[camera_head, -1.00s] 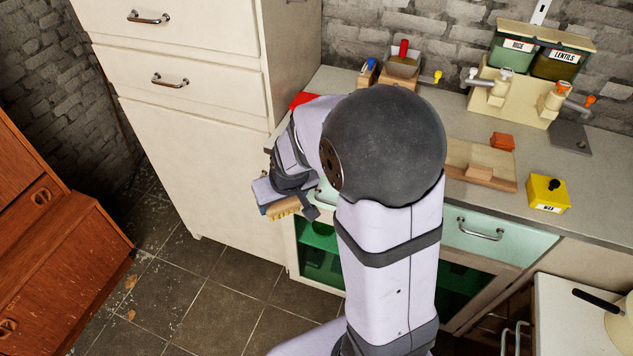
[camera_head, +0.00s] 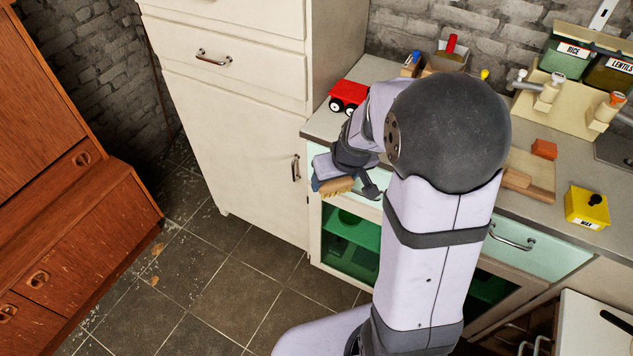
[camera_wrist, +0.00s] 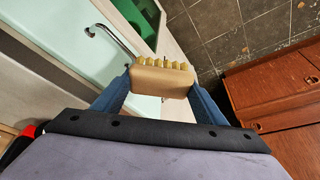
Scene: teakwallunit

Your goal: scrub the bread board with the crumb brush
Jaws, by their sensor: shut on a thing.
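My gripper (camera_head: 346,187) is shut on the crumb brush (camera_head: 337,186), which has a tan wooden body and yellowish bristles. In the wrist view the brush (camera_wrist: 162,82) sits between my two blue fingers, bristles pointing away from the palm. The gripper holds it in the air in front of the counter's left end, near the pale green drawer front. The bread board (camera_head: 541,170) lies on the counter to the right, behind my arm, which hides its left part. The brush is well apart from the board.
A red toy cart (camera_head: 348,95) stands at the counter's left end, beside a tall cream cupboard (camera_head: 235,120). An orange block (camera_head: 544,149) lies behind the board and a yellow box (camera_head: 587,207) to its right. Dispensers (camera_head: 549,90) stand at the back.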

